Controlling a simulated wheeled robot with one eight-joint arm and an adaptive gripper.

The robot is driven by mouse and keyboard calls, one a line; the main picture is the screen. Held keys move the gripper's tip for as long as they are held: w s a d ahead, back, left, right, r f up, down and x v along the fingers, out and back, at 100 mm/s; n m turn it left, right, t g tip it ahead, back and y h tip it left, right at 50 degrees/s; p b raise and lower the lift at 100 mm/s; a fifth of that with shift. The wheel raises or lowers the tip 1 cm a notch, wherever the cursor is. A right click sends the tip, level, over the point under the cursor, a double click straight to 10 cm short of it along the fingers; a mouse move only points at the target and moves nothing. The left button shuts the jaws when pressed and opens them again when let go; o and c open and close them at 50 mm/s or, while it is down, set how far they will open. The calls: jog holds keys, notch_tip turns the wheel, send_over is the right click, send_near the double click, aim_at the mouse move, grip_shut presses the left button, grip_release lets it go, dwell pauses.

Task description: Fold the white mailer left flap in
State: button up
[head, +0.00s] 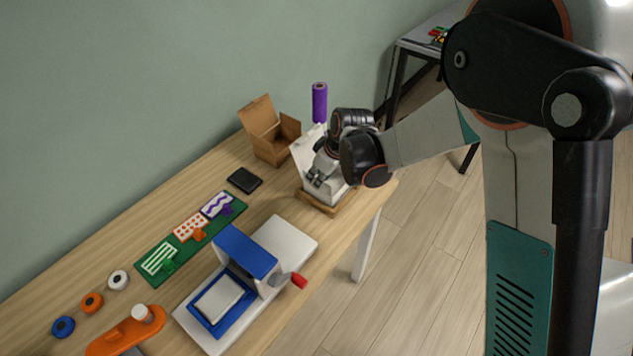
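The white mailer (311,196) stands at the right end of the wooden table, on a brown wooden base (322,208). A raised white panel of it (304,146) shows at its upper left. My gripper (316,181) is over the front of the mailer, pointing down, with its fingertips at or just above the mailer's near side. I cannot tell whether they touch it. My wrist and arm hide much of the mailer's top and right side, so the left flap's exact state is not clear. The fingers are too small to judge.
An open brown cardboard box (268,138) and a purple cylinder (319,103) stand behind the mailer. A black flat pad (244,180) lies to its left. A blue and white press (245,252) with a red-tipped handle stands in front, left. A green mat (150,279) lies farther left.

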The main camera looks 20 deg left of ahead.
jog(key=shift+x, duration=1.25)
jog(key=shift+c, duration=0.4)
grip_shut()
